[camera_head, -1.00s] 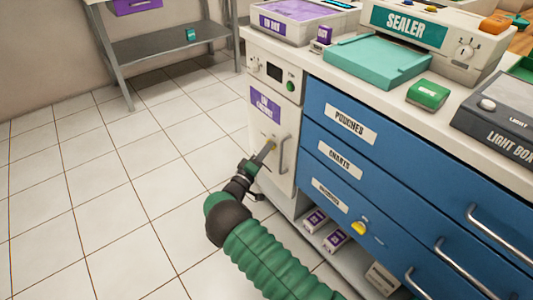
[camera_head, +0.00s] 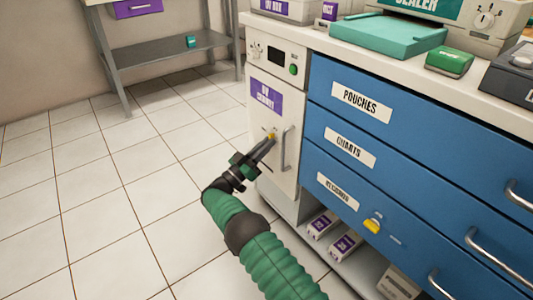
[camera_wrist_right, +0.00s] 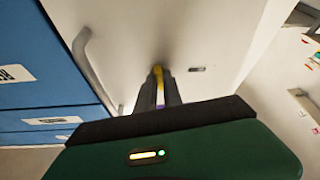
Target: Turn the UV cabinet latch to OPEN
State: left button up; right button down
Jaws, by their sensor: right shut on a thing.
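The UV cabinet (camera_head: 262,151) is a narrow white unit with a purple label, left of the blue drawers. Its small yellow latch (camera_head: 272,135) sits on the door, left of the metal door handle (camera_head: 284,150). My right gripper (camera_head: 269,139) reaches up to the door and is shut on the latch. In the right wrist view the yellow latch (camera_wrist_right: 158,75) shows between the dark fingers, pointing roughly along them. The fingers hide part of it. A small dark marking (camera_wrist_right: 196,69) lies beside it on the door. My left gripper is not in view.
Blue drawers (camera_head: 345,150) stand right of the cabinet, with protruding handles and a yellow padlock-like piece (camera_head: 372,226). A low shelf (camera_head: 345,262) holds small boxes. The counter carries a teal tray (camera_head: 392,34) and a green box (camera_head: 449,60). Tiled floor at left is clear.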

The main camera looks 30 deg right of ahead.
jog(key=shift+f+m+g+b, duration=0.2)
jog(key=shift+m+g+b, duration=0.25)
jog(key=shift+m, duration=0.35)
jog(key=shift+f+m+g+b, duration=0.2)
jog(key=shift+m+g+b, duration=0.2)
jog(key=shift+m, duration=0.4)
jog(key=shift+r+m, duration=0.1)
jog(key=shift+m, duration=0.2)
jog(key=c, duration=1.6)
grip_release()
jog(key=shift+w, duration=0.1)
jog(key=shift+o, duration=0.6)
jog(key=shift+r, duration=0.15)
